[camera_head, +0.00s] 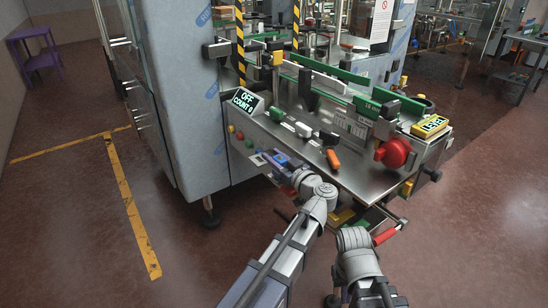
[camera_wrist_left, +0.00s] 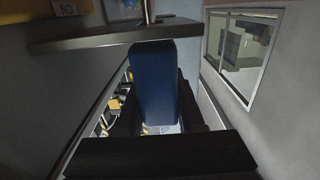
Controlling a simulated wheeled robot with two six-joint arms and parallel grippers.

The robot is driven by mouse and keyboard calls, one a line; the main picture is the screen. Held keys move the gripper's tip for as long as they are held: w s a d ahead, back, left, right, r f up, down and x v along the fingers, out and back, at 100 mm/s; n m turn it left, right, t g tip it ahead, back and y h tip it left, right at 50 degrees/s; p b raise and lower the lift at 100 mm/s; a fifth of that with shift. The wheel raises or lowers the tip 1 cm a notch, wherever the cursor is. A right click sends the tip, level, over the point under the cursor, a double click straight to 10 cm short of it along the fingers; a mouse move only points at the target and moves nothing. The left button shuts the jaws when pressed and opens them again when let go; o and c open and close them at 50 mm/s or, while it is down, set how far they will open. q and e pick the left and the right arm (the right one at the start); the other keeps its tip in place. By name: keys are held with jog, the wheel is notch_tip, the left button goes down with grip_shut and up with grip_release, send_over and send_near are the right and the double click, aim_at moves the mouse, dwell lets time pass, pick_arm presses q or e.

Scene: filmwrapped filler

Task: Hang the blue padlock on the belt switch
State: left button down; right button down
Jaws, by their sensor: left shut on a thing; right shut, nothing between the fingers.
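The blue padlock (camera_wrist_left: 155,85) stands upright in the left wrist view, its blue body between the dark fingers of my left gripper (camera_wrist_left: 155,118). I cannot tell which fitting is the belt switch. My right gripper (camera_head: 352,238) is low in front of the machine; its fingertips are hard to make out.
An orange-handled tool (camera_head: 332,159) and several dark and white items lie on the steel machine top (camera_head: 345,178). A red-handled bar (camera_head: 386,236) juts out near my right arm. The floor at left is open.

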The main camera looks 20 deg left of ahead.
pick_arm(q)
jog(key=shift+f+b, duration=0.3)
pick_arm(e)
jog(key=shift+f, duration=0.25)
dwell(0.6)
pick_arm(q)
jog(key=shift+c, duration=2.2)
grip_release()
